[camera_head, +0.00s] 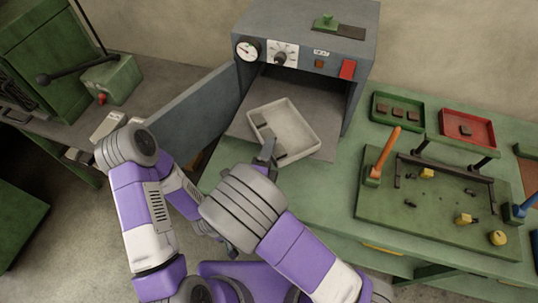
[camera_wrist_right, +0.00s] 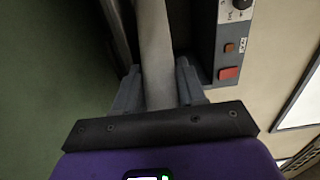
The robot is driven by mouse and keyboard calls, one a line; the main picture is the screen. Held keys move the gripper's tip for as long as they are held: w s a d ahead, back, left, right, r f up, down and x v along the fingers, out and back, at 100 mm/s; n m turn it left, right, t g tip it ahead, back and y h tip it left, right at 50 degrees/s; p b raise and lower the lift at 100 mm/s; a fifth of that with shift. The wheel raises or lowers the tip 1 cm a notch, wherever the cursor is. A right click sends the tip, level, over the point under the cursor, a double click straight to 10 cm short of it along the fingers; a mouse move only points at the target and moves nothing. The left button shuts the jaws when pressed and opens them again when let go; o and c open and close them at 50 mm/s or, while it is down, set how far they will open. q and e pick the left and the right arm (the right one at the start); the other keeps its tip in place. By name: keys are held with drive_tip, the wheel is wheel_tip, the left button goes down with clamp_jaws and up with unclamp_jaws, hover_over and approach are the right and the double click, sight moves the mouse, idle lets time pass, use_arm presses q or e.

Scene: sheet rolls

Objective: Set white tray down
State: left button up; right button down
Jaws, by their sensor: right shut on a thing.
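The white tray (camera_head: 301,119) is at the mouth of the open grey oven, over a flat grey shelf (camera_head: 321,154). I cannot tell whether it touches the shelf. My right gripper (camera_head: 268,150) is shut on the tray's near wall. In the right wrist view the pale tray wall (camera_wrist_right: 156,55) stands between the two fingers (camera_wrist_right: 158,88). My left arm is folded at the left, and its gripper is mostly hidden behind my right arm.
The oven (camera_head: 305,50) has its door (camera_head: 192,118) swung open to the left. On the green table at right are a green tray (camera_head: 397,123), a red tray (camera_head: 484,140) and a green board (camera_head: 440,237) with an orange handle. A green box (camera_head: 112,78) stands far left.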

drive_tip(key=shift+f, duration=0.9)
drive_tip(key=shift+f, duration=0.2)
drive_tip(key=c, duration=0.6)
unclamp_jaws()
drive_tip(key=shift+c, duration=0.2)
